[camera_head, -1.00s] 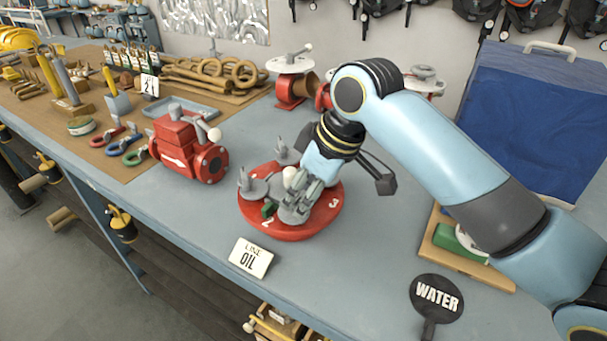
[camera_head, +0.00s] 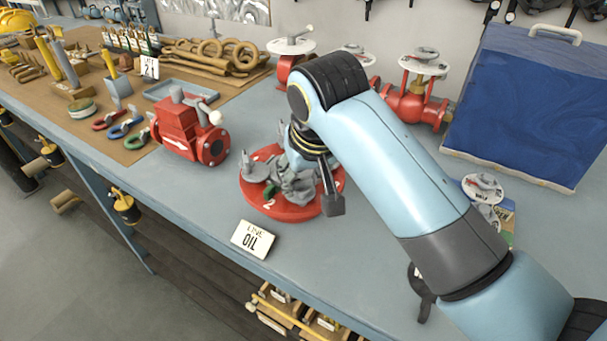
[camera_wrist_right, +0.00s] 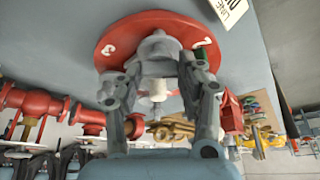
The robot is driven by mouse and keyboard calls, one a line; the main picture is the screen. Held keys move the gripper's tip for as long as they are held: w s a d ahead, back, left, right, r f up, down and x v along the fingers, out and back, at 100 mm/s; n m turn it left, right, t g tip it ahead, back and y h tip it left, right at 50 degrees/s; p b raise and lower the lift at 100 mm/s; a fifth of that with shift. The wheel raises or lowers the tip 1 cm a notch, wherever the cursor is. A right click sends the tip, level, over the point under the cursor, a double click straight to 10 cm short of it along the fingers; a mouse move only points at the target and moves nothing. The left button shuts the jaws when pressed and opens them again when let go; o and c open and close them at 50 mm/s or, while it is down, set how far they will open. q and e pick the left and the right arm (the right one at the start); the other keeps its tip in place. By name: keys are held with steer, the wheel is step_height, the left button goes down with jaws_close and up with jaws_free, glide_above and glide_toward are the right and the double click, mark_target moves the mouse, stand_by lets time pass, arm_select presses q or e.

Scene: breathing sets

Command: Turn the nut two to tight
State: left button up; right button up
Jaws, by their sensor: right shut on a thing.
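A red round flange (camera_head: 300,212) lies on the bench, with printed numbers and grey nuts on studs. The number 2 (camera_head: 267,204) shows at its front edge; my arm hides the 3 here. My right gripper (camera_head: 290,185) is low over the flange. In the right wrist view, its two fingers (camera_wrist_right: 160,72) close on both sides of a grey nut (camera_wrist_right: 157,48), between the printed 3 and 2 on the flange (camera_wrist_right: 135,25). I cannot tell which number belongs to this nut. Another grey nut (camera_head: 254,168) stands free on the left. My left gripper is not in view.
Red valves with handwheels (camera_head: 418,95) and a blue case (camera_head: 530,110) stand behind. A small handwheel (camera_head: 483,187) is right of my arm.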

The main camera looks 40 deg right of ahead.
steer(key=shift+m, duration=0.3)
stand_by(0.4)
steer(key=o, duration=1.2)
steer(key=shift+c, duration=0.2)
steer(key=shift+r, duration=0.15)
steer(key=v, duration=0.7)
steer(key=shift+a+r, duration=0.1)
steer(key=shift+a, duration=0.1)
